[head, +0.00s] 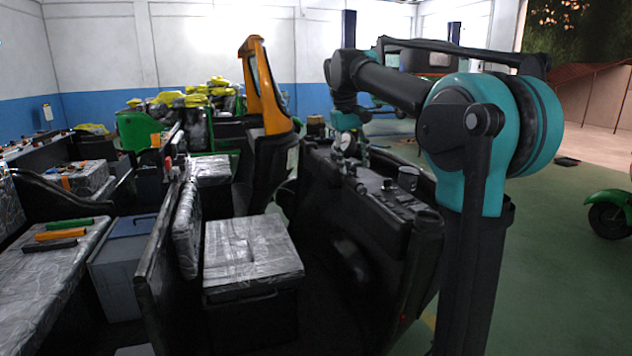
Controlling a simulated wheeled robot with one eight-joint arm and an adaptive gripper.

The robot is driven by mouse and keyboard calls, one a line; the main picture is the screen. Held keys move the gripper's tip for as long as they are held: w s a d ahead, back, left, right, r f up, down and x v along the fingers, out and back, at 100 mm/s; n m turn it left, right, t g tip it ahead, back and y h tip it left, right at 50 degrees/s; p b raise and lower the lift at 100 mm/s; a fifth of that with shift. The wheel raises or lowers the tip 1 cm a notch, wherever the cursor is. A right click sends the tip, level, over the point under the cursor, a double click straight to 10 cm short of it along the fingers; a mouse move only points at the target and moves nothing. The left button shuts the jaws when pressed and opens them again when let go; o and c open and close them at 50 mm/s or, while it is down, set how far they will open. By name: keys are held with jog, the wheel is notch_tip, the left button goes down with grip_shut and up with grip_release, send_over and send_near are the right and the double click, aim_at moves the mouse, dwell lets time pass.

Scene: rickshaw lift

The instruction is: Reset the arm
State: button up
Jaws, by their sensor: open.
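My arm reaches in from the right in the head view, with large teal joints and dark links. It runs left across the upper middle and bends down at its far end. My gripper (348,152) hangs there, small and dark, in front of a black rickshaw front panel (385,205). Its fingers are hard to make out against the dark parts behind, but it is open. I see nothing held in it. I cannot tell how far it is from the panel.
A seat with a plastic-wrapped cushion (250,250) is at the lower middle. Orange, green and black handles (60,235) lie on a wrapped surface at left. A yellow-orange frame (262,85) stands behind. Green floor (560,260) is open at right, with a green vehicle (612,212) at the edge.

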jog(key=s+d+f+m+t, duration=0.1)
jog(key=s+d+f, duration=0.15)
jog(key=f, duration=0.45)
jog(key=s+d+f+y, duration=0.1)
jog(key=s+f, duration=0.3)
jog(key=f, duration=0.3)
jog(key=s+d+f+m+t, duration=0.1)
jog(key=s+d+f, duration=0.1)
jog(key=s+f, duration=0.35)
jog(key=s+d+f+m+t+y, duration=0.1)
jog(key=s+d+f, duration=0.1)
jog(key=s+f, duration=1.2)
notch_tip(320, 180, down, 4)
jog(key=shift+s+d+r+m, duration=0.2)
jog(key=shift+s+d+m, duration=0.1)
jog(key=shift+d, duration=0.1)
jog(key=shift+r, duration=0.1)
jog(key=shift+c, duration=0.9)
